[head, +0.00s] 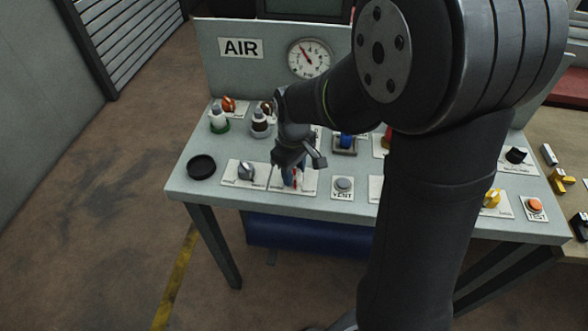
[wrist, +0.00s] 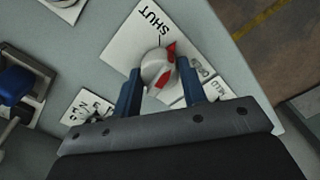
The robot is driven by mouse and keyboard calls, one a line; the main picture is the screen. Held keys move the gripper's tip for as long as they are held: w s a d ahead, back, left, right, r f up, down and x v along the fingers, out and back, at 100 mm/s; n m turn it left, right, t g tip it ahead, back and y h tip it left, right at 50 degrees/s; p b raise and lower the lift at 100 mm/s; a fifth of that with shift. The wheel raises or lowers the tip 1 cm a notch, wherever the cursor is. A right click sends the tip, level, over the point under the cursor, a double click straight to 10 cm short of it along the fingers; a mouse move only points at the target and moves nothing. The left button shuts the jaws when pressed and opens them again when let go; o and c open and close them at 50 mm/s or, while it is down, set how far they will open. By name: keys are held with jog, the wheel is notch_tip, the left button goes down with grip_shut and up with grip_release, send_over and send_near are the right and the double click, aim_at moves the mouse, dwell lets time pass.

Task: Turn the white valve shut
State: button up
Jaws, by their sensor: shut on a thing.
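The white valve (wrist: 157,68) is a rounded white knob with red marks, set on a white plate (wrist: 122,47) in the wrist view. The word SHUT is printed near the plate's upper edge, with smaller labels to the knob's right. My gripper (wrist: 158,78) has its two blue fingers on either side of the knob and is shut on it. In the head view my gripper (head: 291,178) is low over the same plate (head: 308,184) and hides most of the valve.
A grey knob (head: 246,170) is just left of the valve, and a VENT button (head: 343,184) is to its right. A black dish (head: 201,166) sits at the bench's left end. Bottles (head: 218,122) and a gauge (head: 310,57) are behind. My arm covers the bench's middle.

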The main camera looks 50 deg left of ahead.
aim_at(294, 170)
jog(key=n, duration=0.6)
dwell(0.6)
jog(key=o, duration=1)
jog(key=shift+c, duration=0.2)
notch_tip(294, 170, up, 18)
jog(key=shift+f, duration=0.25)
jog(key=shift+f, duration=0.15)
